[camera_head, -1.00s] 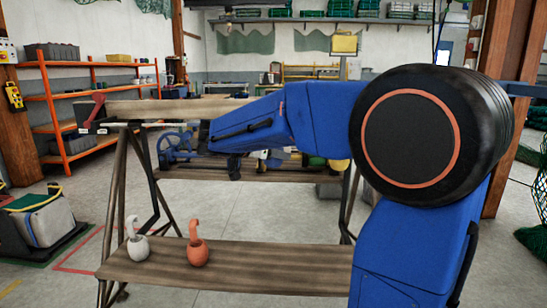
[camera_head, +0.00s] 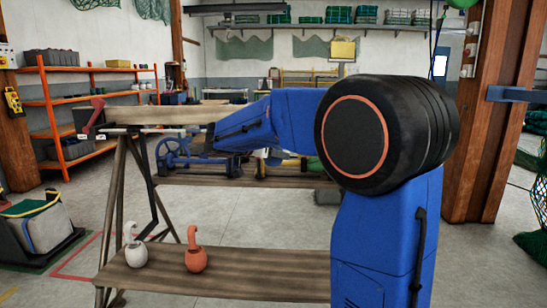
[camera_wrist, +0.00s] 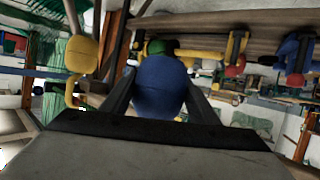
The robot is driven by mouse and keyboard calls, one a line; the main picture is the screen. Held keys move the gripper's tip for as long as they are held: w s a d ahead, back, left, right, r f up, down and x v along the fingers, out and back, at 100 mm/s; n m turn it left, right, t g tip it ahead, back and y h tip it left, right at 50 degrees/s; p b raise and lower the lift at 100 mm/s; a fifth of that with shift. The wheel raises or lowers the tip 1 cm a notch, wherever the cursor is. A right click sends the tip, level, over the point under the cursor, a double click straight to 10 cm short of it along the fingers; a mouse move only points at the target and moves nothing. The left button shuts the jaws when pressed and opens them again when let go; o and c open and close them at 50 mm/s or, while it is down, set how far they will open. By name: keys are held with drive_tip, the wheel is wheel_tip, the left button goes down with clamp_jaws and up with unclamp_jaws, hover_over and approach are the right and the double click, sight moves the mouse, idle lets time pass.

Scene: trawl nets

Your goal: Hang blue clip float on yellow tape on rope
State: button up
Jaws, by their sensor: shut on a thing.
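My gripper (camera_wrist: 160,98) is shut on the blue float (camera_wrist: 160,80), which sits between its two dark fingers in the wrist view. The float's hook is not clearly visible. A yellow float (camera_wrist: 82,55) with a curved hook shows to the left of my gripper, apart from it. In the head view my blue arm hides the gripper and the blue float. A white hooked float (camera_head: 136,254) and an orange hooked float (camera_head: 196,258) stand upright on the low wooden shelf (camera_head: 270,272). I cannot make out the yellow tape or its rope.
A wooden beam (camera_head: 160,115) on a trestle lies across the middle. An orange rack (camera_head: 55,125) is at the left; a grey bin (camera_head: 38,230) stands on the floor. A wooden post (camera_head: 475,150) and netting are at the right.

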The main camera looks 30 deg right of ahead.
drive_tip(key=shift+w+d, duration=0.15)
drive_tip(key=shift+w, duration=0.1)
drive_tip(key=shift+f, duration=1.35)
drive_tip(key=o, duration=1.2)
drive_tip(key=v, duration=1.7)
drive_tip(key=shift+a, duration=0.2)
